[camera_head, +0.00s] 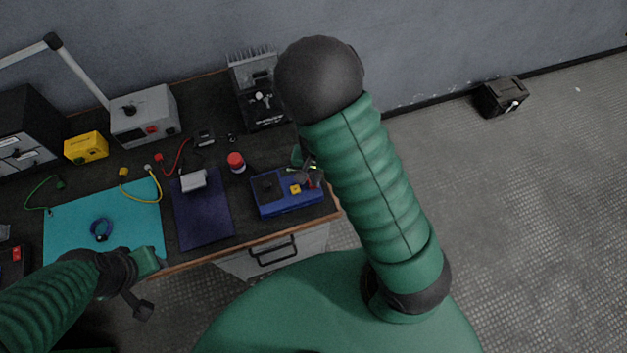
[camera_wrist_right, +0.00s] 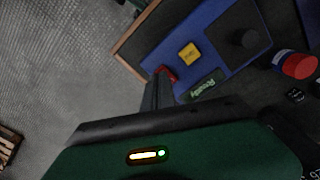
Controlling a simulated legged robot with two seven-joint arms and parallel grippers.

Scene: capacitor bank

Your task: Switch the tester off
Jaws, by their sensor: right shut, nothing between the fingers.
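The tester is a blue box (camera_head: 285,198) at the right front corner of the bench, with a black knob and a yellow button. In the right wrist view the tester (camera_wrist_right: 222,38) shows a lit green display (camera_wrist_right: 202,88) that seems to read "Ready". A red switch (camera_wrist_right: 168,73) sits near its edge. My right gripper (camera_wrist_right: 158,77) is shut and empty, its tips right beside the red switch; I cannot tell whether they touch. In the head view the right gripper (camera_head: 309,176) is partly hidden by my arm. My left gripper (camera_head: 143,285) hangs at the bench's front edge, its fingers unclear.
A red-capped container (camera_head: 236,162) stands behind the tester. A dark blue mat (camera_head: 203,220) and a teal mat (camera_head: 75,218) lie left of it. A grey power box (camera_head: 145,117) and a finned black device (camera_head: 257,95) stand at the back.

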